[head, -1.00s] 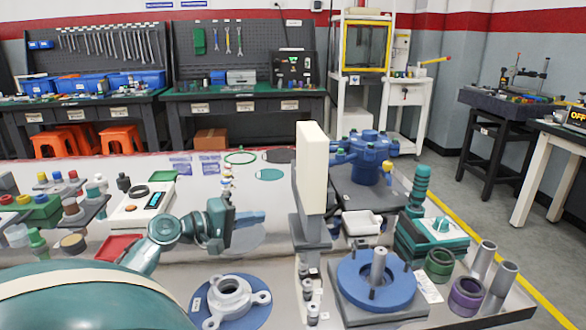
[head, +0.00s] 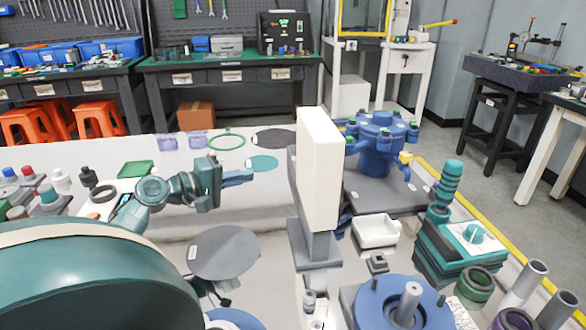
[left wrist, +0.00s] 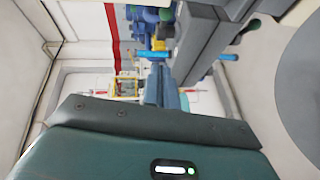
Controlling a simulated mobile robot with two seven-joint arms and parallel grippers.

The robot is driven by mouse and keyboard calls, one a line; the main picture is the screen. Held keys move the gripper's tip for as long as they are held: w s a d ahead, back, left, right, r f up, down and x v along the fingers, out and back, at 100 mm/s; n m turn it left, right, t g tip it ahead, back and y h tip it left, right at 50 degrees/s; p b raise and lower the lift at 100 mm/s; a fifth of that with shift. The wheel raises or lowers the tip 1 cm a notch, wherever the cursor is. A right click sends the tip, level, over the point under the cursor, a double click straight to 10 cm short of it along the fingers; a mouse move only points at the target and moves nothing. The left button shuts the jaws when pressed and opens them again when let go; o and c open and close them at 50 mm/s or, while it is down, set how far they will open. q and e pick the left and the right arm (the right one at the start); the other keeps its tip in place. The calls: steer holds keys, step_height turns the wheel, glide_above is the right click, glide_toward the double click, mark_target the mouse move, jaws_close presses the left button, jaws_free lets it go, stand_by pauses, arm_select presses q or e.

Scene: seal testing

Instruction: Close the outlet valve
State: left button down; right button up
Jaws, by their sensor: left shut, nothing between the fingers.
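A blue valve or pump body (head: 378,150) with green-capped bolts stands on a dark base plate at the back right in the head view. A small yellow part (head: 405,158) sits on its right side; I cannot tell for sure whether this is the outlet valve. My left gripper (head: 250,176) is shut and empty, pointing right above the white table, left of the cream panel and apart from the blue body. In the left wrist view, my fingers (left wrist: 163,88) point toward blue parts (left wrist: 150,18) near a grey post. My right gripper is not in view.
A cream panel on a grey post (head: 320,170) stands between my left gripper and the blue body. A white tray (head: 375,232), a teal device (head: 470,238) and a blue round fixture (head: 375,300) are on the right. A grey disc (head: 222,252) lies in front of my gripper.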

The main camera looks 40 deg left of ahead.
arm_select(q)
steer(key=d+x, duration=0.2)
steer(key=x, duration=1)
steer(key=shift+d+f, duration=0.25)
steer(key=shift+d, duration=0.25)
